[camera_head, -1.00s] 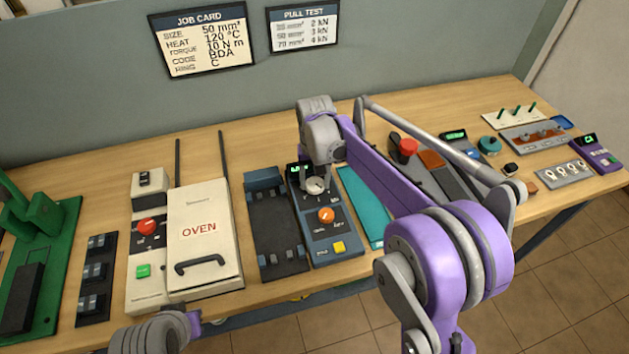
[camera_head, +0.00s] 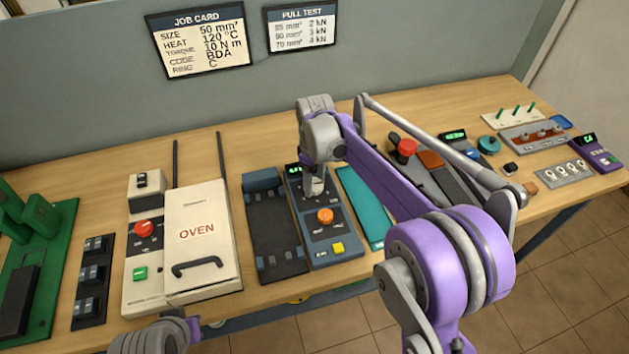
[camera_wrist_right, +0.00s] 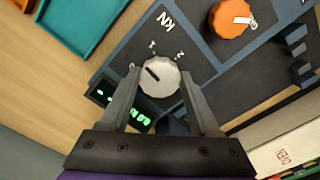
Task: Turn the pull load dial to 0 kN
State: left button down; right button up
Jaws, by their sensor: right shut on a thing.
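The pull load dial (camera_wrist_right: 160,77) is a round, pale knob with a dark pointer line, on a blue-grey panel marked kN. My right gripper (camera_wrist_right: 161,84) is shut on it, one finger on each side. The pointer slants to the upper left in the wrist view; I cannot tell which number it marks. In the head view my right gripper (camera_head: 316,186) comes down on the pull tester (camera_head: 334,248) and mostly hides the dial. A green display (camera_wrist_right: 140,117) beside the dial is partly covered by a finger. Only part of my left arm shows at the lower left.
An orange knob (camera_head: 325,216) and a yellow button (camera_head: 338,248) sit below the dial on the same panel. A dark cradle (camera_head: 272,222) lies to the left and a teal tray (camera_head: 362,208) to the right. The oven (camera_head: 198,235) stands further left.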

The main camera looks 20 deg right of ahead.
aim_at(315, 184)
jog(key=n, duration=0.6)
jog(key=shift+w+n, duration=0.1)
jog(key=shift+n, duration=0.3)
dwell(0.4)
jog(key=o, duration=1.4)
jog(key=shift+c, duration=0.2)
notch_tip(315, 184, up, 11)
jog(key=shift+f, duration=0.1)
